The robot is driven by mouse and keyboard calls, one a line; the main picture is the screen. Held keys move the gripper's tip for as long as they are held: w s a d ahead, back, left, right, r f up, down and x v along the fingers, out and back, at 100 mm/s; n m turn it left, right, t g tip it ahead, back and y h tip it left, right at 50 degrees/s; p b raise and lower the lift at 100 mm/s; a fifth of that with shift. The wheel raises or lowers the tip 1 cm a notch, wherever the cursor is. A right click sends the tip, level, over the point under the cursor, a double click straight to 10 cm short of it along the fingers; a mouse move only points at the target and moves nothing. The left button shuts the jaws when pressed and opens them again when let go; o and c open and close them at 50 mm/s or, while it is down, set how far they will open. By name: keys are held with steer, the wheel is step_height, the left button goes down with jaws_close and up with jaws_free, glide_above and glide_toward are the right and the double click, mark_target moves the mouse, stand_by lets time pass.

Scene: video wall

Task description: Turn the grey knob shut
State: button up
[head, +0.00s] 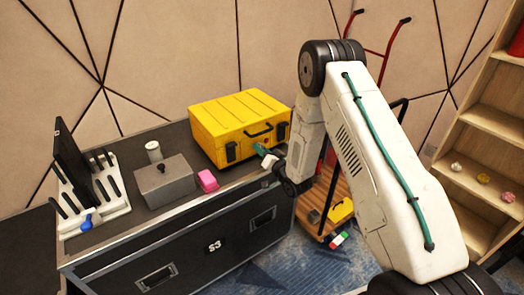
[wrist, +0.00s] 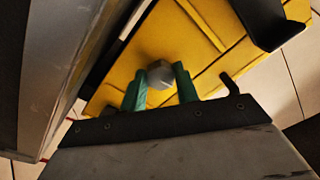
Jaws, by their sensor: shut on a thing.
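The grey knob (wrist: 160,73) sits against the yellow case in the wrist view, between my two green fingertips. My gripper (wrist: 160,86) is shut on the knob, one finger on each side. The case also fills much of the wrist view (wrist: 205,28). The knob's turn angle cannot be told.
The case stands on a black flight case (head: 185,243). To its left are a pink block (head: 207,181), a grey box (head: 166,184) with a black knob, a white cylinder (head: 153,151) and a white rack (head: 98,208). A wooden shelf (head: 483,150) stands at the right.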

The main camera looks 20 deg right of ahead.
steer(key=shift+m, duration=0.9)
steer(key=o, duration=1)
steer(key=shift+c, duration=0.2)
steer(key=v, duration=0.8)
